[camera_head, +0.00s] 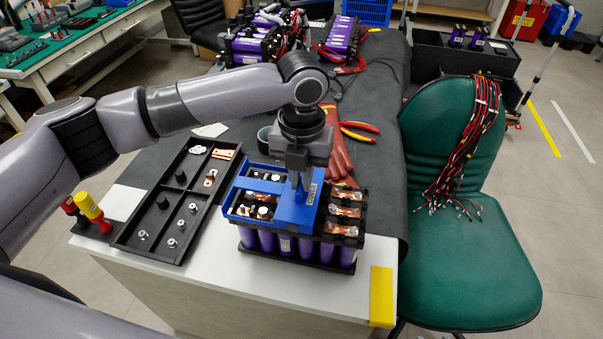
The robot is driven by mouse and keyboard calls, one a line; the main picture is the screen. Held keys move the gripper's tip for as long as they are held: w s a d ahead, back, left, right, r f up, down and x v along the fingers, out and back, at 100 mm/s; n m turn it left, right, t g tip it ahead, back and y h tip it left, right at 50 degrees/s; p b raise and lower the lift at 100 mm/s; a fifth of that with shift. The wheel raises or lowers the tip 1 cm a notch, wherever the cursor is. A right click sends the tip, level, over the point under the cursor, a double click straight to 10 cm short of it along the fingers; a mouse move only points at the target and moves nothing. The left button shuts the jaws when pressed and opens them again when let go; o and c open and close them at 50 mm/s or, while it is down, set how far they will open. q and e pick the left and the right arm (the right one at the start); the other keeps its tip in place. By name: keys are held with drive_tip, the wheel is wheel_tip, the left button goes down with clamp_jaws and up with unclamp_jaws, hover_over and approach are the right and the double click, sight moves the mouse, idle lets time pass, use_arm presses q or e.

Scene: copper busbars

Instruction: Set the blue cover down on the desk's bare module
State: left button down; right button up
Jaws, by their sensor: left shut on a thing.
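The blue cover (294,212) is a flat frame with open windows and a raised middle part. It lies over the left and middle of the battery module (300,246), which has purple cells in a black holder. The module's right side, with copper busbars (344,212), shows uncovered. My left gripper (297,186) points down and is shut on the raised part of the blue cover. Whether the cover rests fully on the module or is slightly above it, I cannot tell. My right gripper is not in view.
A black parts tray (152,240) with nuts and busbars lies left of the module. Red gloves (338,160) and red pliers (359,130) lie behind it. Screwdrivers (92,211) stand at the left edge. A green chair (455,230) with cables stands right of the desk.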

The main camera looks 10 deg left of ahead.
use_arm(q)
drive_tip(key=shift+f, duration=0.15)
drive_tip(key=shift+f, duration=0.3)
drive_tip(key=shift+f+p, duration=0.45)
drive_tip(key=shift+p, duration=0.1)
idle(0.3)
drive_tip(key=shift+f+p, duration=0.25)
drive_tip(key=shift+p, duration=0.05)
drive_tip(key=c, duration=1.1)
unclamp_jaws()
drive_tip(key=shift+r, duration=4)
